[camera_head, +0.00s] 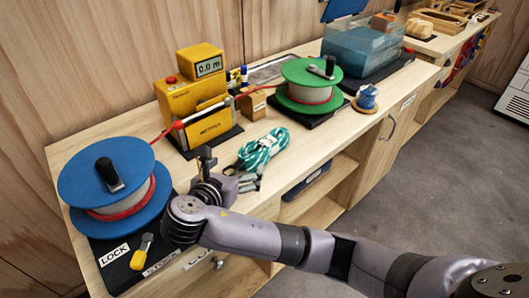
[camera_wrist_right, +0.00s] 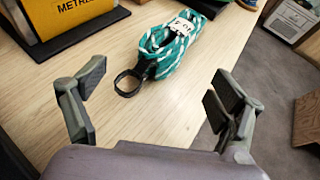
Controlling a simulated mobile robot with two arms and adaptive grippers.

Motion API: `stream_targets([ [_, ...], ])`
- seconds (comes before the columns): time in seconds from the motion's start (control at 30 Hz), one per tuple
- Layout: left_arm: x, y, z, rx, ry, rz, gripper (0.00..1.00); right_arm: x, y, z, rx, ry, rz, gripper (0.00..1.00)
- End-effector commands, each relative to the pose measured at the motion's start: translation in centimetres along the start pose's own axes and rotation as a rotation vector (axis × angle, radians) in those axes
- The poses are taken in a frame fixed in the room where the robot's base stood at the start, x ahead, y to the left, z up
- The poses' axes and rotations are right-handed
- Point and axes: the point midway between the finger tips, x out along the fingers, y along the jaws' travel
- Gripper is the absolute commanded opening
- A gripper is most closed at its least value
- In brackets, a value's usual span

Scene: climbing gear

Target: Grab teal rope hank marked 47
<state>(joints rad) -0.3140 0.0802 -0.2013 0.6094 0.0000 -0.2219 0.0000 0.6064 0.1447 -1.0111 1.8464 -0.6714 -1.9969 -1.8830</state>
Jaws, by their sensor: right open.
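The teal and white rope hank (camera_head: 263,149) lies on the wooden bench top, in front of the yellow metering device. In the right wrist view the hank (camera_wrist_right: 172,45) lies ahead, at top centre, with a white tag (camera_wrist_right: 183,24) whose marking I cannot read surely. A black loop (camera_wrist_right: 128,82) is at its near end. My right gripper (camera_head: 228,168) is open and empty, just to the near left of the hank. In the wrist view its fingers (camera_wrist_right: 160,82) stand wide apart, with the hank beyond and between them. My left gripper is not in view.
A blue-topped spool (camera_head: 105,172) stands at the left, a green-topped spool (camera_head: 310,75) behind the hank. The yellow metering device (camera_head: 195,100) stands behind my gripper. A small blue spool (camera_head: 367,96) is farther right. The bench's front edge runs close to the hank.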

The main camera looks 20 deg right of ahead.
Motion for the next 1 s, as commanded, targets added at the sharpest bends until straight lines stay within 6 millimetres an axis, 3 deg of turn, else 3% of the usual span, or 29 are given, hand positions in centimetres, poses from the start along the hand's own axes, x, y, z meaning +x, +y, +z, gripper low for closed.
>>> stream_targets([
  [0.1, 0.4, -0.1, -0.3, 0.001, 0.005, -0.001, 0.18, 2.1, -0.1, 0.0, -0.001, 0.0, -0.003, 0.88],
  [0.37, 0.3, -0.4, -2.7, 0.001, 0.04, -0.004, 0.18, 4.0, -0.1, -0.1, 0.0, 0.002, -0.002, 0.88],
  [0.63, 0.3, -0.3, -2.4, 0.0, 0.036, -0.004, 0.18, 7.8, -0.6, -0.4, -0.001, 0.001, -0.002, 0.88],
  [1.0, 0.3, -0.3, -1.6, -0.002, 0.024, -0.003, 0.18, 8.6, -0.5, -0.4, 0.0, 0.002, 0.002, 0.86],
])
